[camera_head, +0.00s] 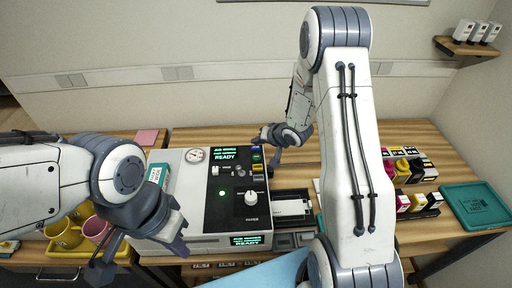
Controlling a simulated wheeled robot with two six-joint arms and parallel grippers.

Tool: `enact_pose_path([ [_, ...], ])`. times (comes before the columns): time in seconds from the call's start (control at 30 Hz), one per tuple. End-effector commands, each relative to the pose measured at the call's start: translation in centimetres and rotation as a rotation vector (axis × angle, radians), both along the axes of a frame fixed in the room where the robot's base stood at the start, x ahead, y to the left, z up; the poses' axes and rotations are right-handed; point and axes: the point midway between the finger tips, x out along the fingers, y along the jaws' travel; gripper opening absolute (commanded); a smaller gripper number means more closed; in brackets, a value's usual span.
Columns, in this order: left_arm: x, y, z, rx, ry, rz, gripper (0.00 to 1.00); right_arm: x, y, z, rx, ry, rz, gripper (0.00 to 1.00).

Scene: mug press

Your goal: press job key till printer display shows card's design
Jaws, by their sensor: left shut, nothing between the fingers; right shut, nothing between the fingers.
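The press with its printer panel (200,206) is a white box with a black top, left of centre. Its upper display (224,154) and lower display (246,240) show green text ending in READY; the smaller lines are hard to read. My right gripper (268,148) is shut and empty, close over the keys. My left gripper (145,245) is shut and empty at the press's front left.
Yellow and pink mugs (65,233) stand on a yellow tray at the left. Ink bottles and boxes (408,172) and a teal tray (475,205) are at the right. A dark slot unit (291,207) adjoins the press.

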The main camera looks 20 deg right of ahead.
Motion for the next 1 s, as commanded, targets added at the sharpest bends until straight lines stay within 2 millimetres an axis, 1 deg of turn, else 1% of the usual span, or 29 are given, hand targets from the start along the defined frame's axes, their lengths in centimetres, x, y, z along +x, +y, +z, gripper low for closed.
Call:
enact_pose_path([
  [0.37,0.00,0.00,-0.04,0.000,0.000,0.000,0.00,0.00,0.01,-0.09,0.000,0.000,0.000,0.00],
  [0.63,0.00,0.00,-0.26,0.000,0.000,0.000,0.00,0.00,0.02,-0.88,0.001,-0.001,0.001,0.00],
  [1.0,0.00,0.00,-0.27,0.000,0.000,0.000,0.00,0.00,0.01,-0.88,0.000,0.000,0.000,0.00],
])
